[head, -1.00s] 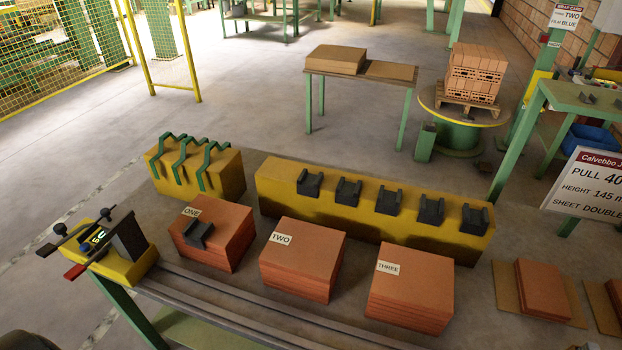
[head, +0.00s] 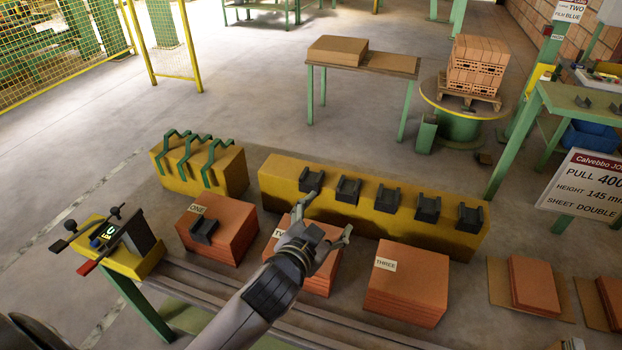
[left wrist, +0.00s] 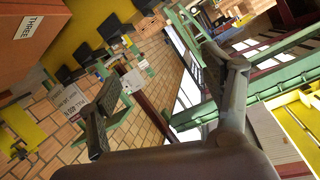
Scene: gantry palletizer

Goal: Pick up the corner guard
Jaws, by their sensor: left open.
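Several dark grey corner guards stand in a row on the long yellow block; the leftmost one (head: 311,180) is just beyond my left gripper, with others such as the middle one (head: 387,198) to its right. Another corner guard (head: 204,231) lies on the brick-red stack labelled ONE (head: 225,243). My left gripper (head: 325,213) is open and empty, above stack TWO and short of the yellow block. In the left wrist view the open fingers (left wrist: 155,95) frame only background; dark guards (left wrist: 88,52) show at upper left. My right gripper is not in view.
Stack TWO (head: 322,279) is partly hidden by my left arm; stack THREE (head: 408,284) stands to its right. A yellow stand with three green brackets (head: 228,171) is at left. A control box with levers (head: 104,233) stands front left. Open floor lies behind the yellow block.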

